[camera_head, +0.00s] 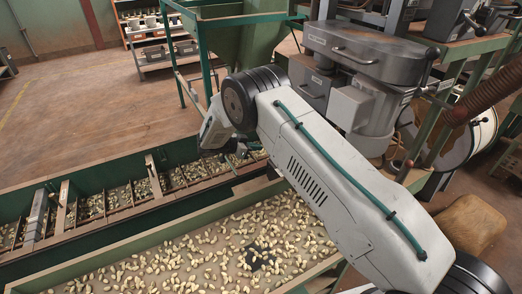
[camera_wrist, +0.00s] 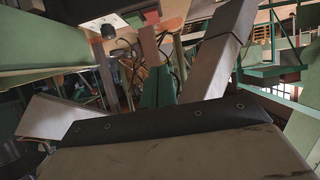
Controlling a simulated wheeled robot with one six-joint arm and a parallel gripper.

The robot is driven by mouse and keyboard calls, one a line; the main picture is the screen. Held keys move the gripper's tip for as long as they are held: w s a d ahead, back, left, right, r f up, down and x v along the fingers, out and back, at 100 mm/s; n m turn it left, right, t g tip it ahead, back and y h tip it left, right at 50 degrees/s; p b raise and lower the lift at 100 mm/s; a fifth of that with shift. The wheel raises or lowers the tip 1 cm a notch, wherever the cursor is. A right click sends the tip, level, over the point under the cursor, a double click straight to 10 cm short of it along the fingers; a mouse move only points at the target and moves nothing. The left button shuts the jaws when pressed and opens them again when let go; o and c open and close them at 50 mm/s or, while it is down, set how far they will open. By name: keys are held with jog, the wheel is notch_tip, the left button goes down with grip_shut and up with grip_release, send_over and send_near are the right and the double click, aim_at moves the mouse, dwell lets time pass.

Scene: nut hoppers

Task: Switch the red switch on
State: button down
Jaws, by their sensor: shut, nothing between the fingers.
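My gripper (camera_head: 242,151) shows small and dark at the far end of my white arm, low over the far edge of the green trough. It is shut and empty. In the wrist view, a control box with a pale lower face (camera_wrist: 103,24) hangs at the top edge. A black round knob (camera_wrist: 108,31) is on it. A small red patch (camera_wrist: 152,17) sits beside a green one at the box's right end. I cannot tell whether this patch is the red switch or which way a switch is set. No red switch can be made out in the head view.
A long green trough (camera_head: 100,240) with scattered nuts lies below my arm, with a narrower divided channel (camera_head: 120,190) behind it. A grey machine (camera_head: 365,55) stands at the upper right. A green hopper frame (camera_head: 203,60) stands behind. Open floor (camera_head: 70,110) lies at left.

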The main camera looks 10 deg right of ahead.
jog(key=x, duration=0.8)
jog(key=shift+d+f, duration=0.3)
jog(key=shift+f, duration=0.05)
jog(key=shift+w+d+f, duration=0.1)
jog(key=shift+f, duration=0.5)
jog(key=shift+w+d+f, duration=0.1)
jog(key=shift+d+f, duration=0.05)
jog(key=shift+f, duration=0.45)
jog(key=shift+d+f, duration=0.2)
jog(key=shift+f, duration=0.3)
